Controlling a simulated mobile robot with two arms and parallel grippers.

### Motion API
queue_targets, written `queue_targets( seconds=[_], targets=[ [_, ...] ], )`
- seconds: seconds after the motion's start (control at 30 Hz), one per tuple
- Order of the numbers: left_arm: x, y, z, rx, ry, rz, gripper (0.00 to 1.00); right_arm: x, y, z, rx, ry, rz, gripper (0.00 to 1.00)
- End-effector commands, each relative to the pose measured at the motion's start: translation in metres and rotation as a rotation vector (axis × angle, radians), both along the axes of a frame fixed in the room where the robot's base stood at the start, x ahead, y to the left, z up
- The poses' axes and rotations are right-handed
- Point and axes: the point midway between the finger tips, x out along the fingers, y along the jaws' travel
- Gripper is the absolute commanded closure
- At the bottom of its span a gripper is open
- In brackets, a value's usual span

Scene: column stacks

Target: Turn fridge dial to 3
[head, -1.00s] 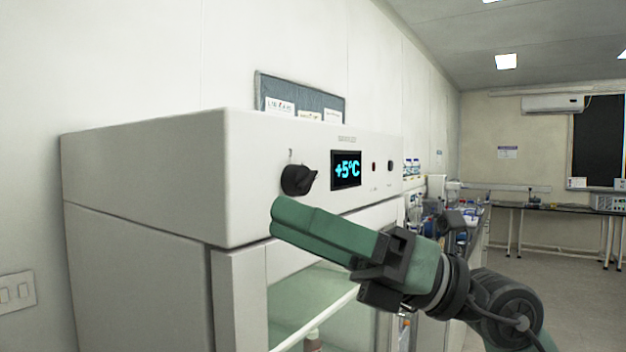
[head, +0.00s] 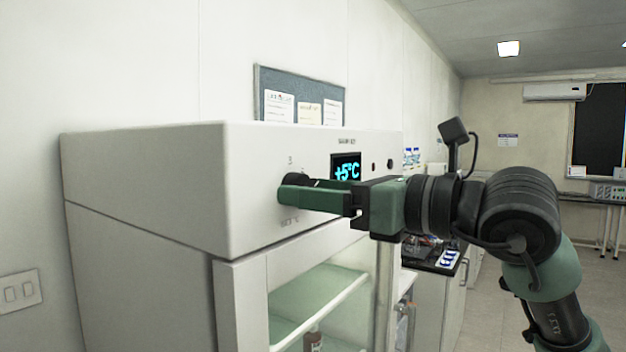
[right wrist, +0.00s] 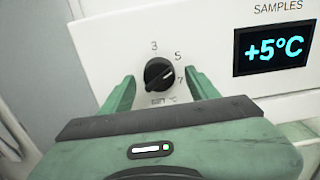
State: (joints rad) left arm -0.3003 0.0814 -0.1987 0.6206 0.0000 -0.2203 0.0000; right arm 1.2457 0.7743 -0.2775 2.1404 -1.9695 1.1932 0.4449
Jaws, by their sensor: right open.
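The fridge dial (head: 296,180) is a black round knob on the white front panel, partly hidden behind my right gripper in the head view. In the right wrist view the dial (right wrist: 158,74) shows whole, with the marks 3, 5 and 7 around it. My right gripper (right wrist: 161,76) is open, with one green finger on each side of the dial and a visible gap to the knob. In the head view the right gripper (head: 284,189) reaches in from the right. My left gripper is not in view.
The display (head: 346,168) right of the dial reads +5°C. The glass fridge door (head: 316,300) is below the panel. A grey board with paper notes (head: 300,95) stands behind the fridge top. A lab bench (head: 436,256) lies to the right.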

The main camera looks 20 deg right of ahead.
Motion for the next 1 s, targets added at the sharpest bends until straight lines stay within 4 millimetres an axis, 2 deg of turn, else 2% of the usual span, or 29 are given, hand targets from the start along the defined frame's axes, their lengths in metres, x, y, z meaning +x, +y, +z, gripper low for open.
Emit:
queue_targets(
  seconds=[0.3, 0.33, 0.53, 1.0],
  targets=[
    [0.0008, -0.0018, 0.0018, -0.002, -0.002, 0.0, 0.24, 0.0038, 0.0032, -0.0004, 0.0, -0.001, 0.0, 0.4],
    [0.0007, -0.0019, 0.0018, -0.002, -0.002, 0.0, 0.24, 0.0038, 0.0033, -0.0004, 0.0, -0.001, 0.0, 0.43],
    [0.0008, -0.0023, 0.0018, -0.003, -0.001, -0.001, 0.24, 0.0037, 0.0031, -0.0003, 0.0, -0.001, 0.0, 0.98],
    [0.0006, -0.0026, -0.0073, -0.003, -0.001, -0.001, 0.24, 0.0036, 0.0027, -0.0018, -0.085, -0.067, 0.0, 1.0]
  ],
)
